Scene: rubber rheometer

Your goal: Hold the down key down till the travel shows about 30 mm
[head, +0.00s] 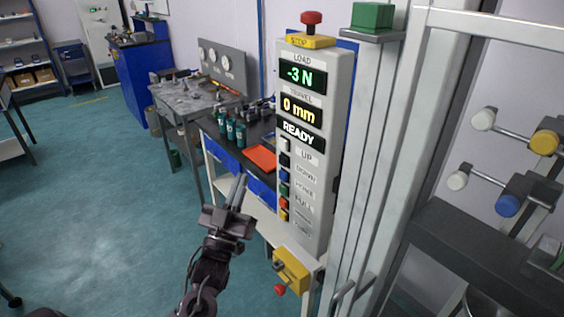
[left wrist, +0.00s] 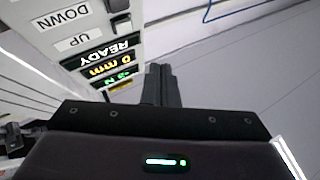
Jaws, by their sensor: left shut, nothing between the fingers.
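The control panel (head: 317,140) stands upright on the test frame. Its load display (head: 301,76) reads -3 N, its travel display (head: 299,109) reads 0 mm, and a status line (head: 298,135) reads READY. Below is a column of coloured keys beside labels; the black down key (head: 284,160) is second from the top, under the white up key (head: 285,145). My left gripper (head: 240,178) is shut and empty, left of the keys and apart from them. In the left wrist view its closed fingers (left wrist: 160,84) show beside the upside-down panel and DOWN label (left wrist: 69,12). My right gripper is out of view.
A red stop button (head: 311,18) on a yellow base tops the panel. A yellow box (head: 291,270) sits below it. Behind is a bench with teal bottles (head: 231,130) and an orange sheet (head: 261,158). The metal frame upright (head: 375,150) stands right of the panel.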

